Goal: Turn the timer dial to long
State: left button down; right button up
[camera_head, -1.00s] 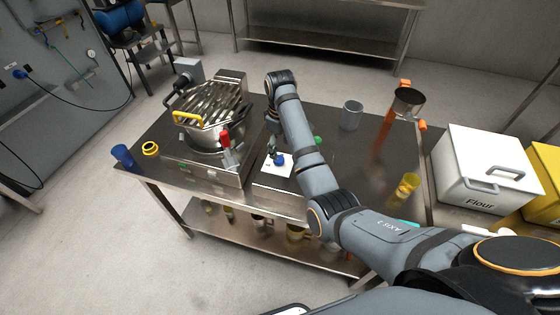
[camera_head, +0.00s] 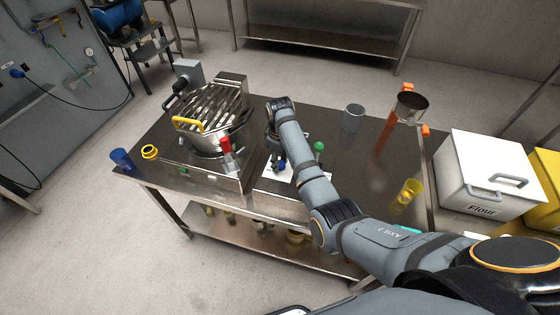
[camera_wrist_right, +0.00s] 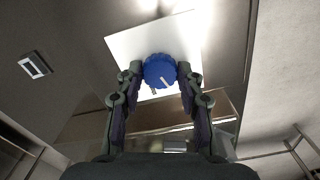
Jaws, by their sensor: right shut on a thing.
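The timer dial is a round blue knob (camera_wrist_right: 160,72) on a white plate (camera_wrist_right: 122,48) in the right wrist view, with a pale pointer mark on its face toward the lower side. In the head view the blue knob (camera_head: 282,164) is partly behind my right arm. My right gripper (camera_wrist_right: 160,80) is shut on the blue knob, one finger on each side. In the head view the right gripper (camera_head: 274,158) is small and partly hidden. My left gripper is not in view.
A green knob (camera_head: 319,146) is to the right. A clear container (camera_head: 353,117), orange stand (camera_head: 384,130) and yellow cup (camera_head: 408,191) stand farther right.

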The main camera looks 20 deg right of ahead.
jog(key=shift+c, duration=1.1)
jog(key=shift+r, duration=0.1)
jog(key=n+p, duration=0.1)
jog(key=p, duration=0.2)
jog(key=shift+r, duration=0.35)
jog(key=shift+f+n+p, duration=0.15)
jog(key=shift+n+p, duration=0.25)
jog(key=shift+p, duration=0.05)
jog(key=shift+f, duration=0.2)
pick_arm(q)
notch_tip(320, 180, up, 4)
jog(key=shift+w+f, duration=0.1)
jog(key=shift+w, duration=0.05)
pick_arm(e)
jog(key=shift+f, duration=0.1)
jog(key=o, duration=1.2)
jog(key=shift+c, duration=0.2)
